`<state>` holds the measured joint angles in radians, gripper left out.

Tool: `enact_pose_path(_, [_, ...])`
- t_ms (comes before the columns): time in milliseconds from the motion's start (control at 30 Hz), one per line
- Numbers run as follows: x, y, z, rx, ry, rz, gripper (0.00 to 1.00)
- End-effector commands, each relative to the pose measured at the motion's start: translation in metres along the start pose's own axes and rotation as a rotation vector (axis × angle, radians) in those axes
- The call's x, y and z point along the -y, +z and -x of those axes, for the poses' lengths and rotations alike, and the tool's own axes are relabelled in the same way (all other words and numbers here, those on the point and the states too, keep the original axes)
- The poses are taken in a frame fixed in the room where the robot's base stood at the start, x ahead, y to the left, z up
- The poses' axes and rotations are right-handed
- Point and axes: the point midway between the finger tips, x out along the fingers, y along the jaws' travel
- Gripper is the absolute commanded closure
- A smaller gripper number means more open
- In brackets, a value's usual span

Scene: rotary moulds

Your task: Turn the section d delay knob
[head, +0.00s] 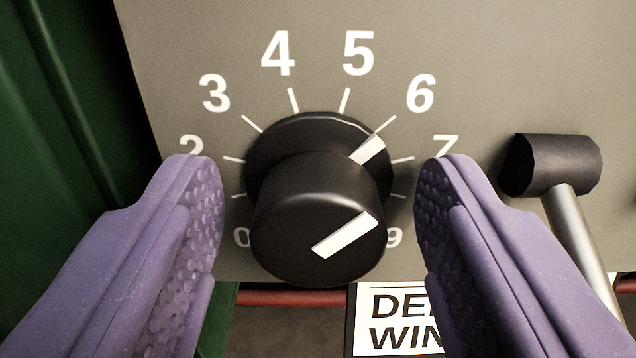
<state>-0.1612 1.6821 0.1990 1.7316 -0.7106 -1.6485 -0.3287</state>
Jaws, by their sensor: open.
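A black round knob (312,222) stands out from a grey panel with a white number scale around it. White marks on its face and skirt (320,128) line up toward the tick by 6. My gripper (318,185) is open, with one purple finger to the left of the knob and one to the right. There appears to be a gap between each finger and the knob. The fingers cover parts of the scale near 2 and 7, and the numbers 1 and 8 do not show. No section letter is visible.
A black-headed lever with a metal shaft (573,225) stands close to the right finger. A partly hidden white label (385,320) reading "DE" and "WIN" is below the knob. A dark green surface (50,120) is at the left, and a red bar (290,297) runs below the panel.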

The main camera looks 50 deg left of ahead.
Motion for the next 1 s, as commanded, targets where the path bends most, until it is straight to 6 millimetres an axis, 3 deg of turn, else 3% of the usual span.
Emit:
enact_pose_path(100, [0.0000, -0.0003, 0.0002, 0.000, 0.000, 0.000, 0.42])
enact_pose_path(333, [0.0000, -0.0002, 0.0004, 0.000, 0.000, 0.000, 0.95])
enact_pose_path(667, [0.0005, -0.0003, 0.0007, 0.001, -0.001, 0.041, 0.96])
enact_pose_path(1000, [0.0015, -0.0006, 0.0011, 0.002, -0.002, 0.269, 0.96])
